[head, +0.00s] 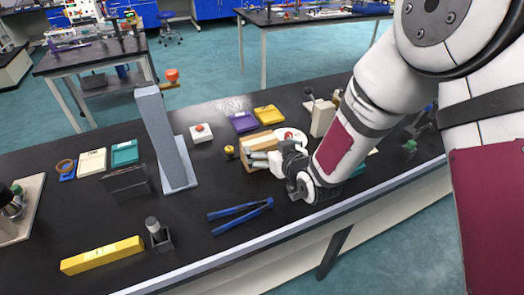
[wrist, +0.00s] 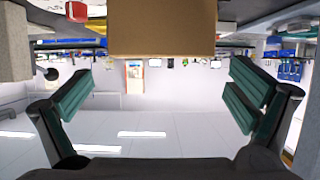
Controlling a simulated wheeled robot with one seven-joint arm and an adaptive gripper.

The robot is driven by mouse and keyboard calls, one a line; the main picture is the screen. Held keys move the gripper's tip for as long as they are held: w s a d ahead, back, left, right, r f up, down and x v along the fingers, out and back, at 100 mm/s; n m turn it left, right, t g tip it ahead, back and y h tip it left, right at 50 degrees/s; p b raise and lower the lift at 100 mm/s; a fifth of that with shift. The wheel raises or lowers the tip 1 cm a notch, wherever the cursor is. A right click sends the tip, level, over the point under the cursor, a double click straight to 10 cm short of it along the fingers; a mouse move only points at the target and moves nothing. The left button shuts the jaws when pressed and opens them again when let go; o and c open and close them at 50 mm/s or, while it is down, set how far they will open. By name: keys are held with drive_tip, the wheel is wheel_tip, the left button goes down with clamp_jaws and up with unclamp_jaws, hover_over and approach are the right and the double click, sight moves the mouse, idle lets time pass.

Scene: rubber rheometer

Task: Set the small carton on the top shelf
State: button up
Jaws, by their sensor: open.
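The small carton (head: 259,142) is a plain tan-brown box on the black bench, just beyond and to the left of my gripper in the head view. In the wrist view the carton (wrist: 162,28) fills the top middle, ahead of the fingers. My gripper (head: 262,158) is low over the bench, close to the carton. In the wrist view my gripper (wrist: 158,95) is open, with its green-padded fingers wide apart and nothing held between them. I cannot tell whether a finger touches the carton. I cannot make out a top shelf in either view.
A tall grey upright stand (head: 165,135) is left of the carton. A blue two-legged tool (head: 240,215) and a yellow box (head: 102,256) lie near the front. A purple tray (head: 243,122) and a yellow tray (head: 269,114) lie behind.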

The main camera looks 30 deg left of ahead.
sight(260, 140)
drive_tip(key=shift+x, duration=3.45)
drive_tip(key=shift+c, duration=0.2)
drive_tip(key=shift+a+r, duration=0.1)
drive_tip(key=shift+r, duration=0.05)
drive_tip(key=c, duration=1.4)
